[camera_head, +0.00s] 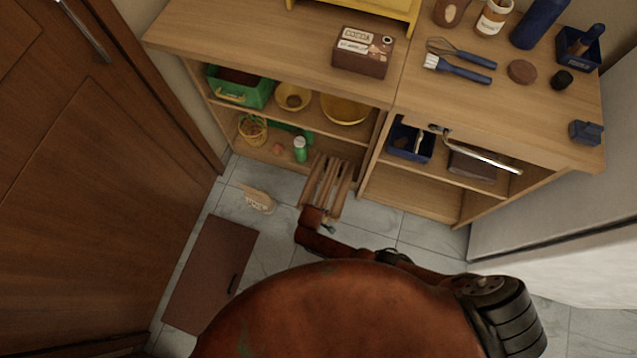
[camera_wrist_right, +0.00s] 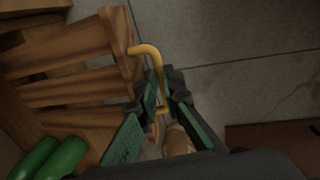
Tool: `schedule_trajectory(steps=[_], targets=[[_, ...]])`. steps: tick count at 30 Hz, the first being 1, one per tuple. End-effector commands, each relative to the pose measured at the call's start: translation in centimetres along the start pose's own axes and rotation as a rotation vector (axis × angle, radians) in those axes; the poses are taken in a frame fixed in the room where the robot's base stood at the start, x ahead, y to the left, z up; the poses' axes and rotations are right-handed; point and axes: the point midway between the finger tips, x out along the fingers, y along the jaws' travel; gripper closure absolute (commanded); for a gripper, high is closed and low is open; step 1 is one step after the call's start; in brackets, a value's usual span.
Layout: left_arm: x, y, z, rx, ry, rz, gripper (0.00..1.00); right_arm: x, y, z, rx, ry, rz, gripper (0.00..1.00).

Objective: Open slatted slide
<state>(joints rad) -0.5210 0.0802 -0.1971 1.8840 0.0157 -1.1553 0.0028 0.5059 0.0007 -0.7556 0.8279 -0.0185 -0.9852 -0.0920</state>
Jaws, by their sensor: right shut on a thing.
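The slatted slide (camera_head: 328,180) is a wooden slatted piece that juts from the lower middle of the shelf unit over the tiled floor. In the right wrist view its slats (camera_wrist_right: 75,88) and end board fill the upper left. A yellow bent handle (camera_wrist_right: 150,52) is at its edge. My right gripper (camera_wrist_right: 163,92) is shut on this handle, its green-padded fingers on either side of it. In the head view my reddish arm covers the near end of the slide, and the handle cannot be made out. My left gripper is not in view.
The shelf unit (camera_head: 270,45) holds a green crate (camera_head: 240,88), yellow bowls and a green bottle (camera_head: 300,149). A brush (camera_head: 258,199) and a brown panel (camera_head: 212,272) lie on the floor at left.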

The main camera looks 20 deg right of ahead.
Motion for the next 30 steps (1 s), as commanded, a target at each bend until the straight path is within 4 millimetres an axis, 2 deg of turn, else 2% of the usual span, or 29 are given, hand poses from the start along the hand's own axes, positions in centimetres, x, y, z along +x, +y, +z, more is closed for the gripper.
schedule_trajectory(steps=[12,13,17,26,30], targets=[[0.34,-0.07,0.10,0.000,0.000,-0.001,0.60,0.11,-0.48,0.28,0.000,-0.005,-0.003,1.00],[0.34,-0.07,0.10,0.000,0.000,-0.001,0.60,0.12,-0.48,0.29,0.001,-0.005,-0.003,0.92],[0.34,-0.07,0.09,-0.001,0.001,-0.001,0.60,0.11,-0.47,0.26,0.001,-0.005,-0.003,0.84],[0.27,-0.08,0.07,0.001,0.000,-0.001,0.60,-0.10,-0.38,0.06,0.000,-0.001,-0.001,0.84],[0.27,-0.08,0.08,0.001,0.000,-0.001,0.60,-0.87,-0.44,-0.01,0.000,0.001,-0.002,0.84]])
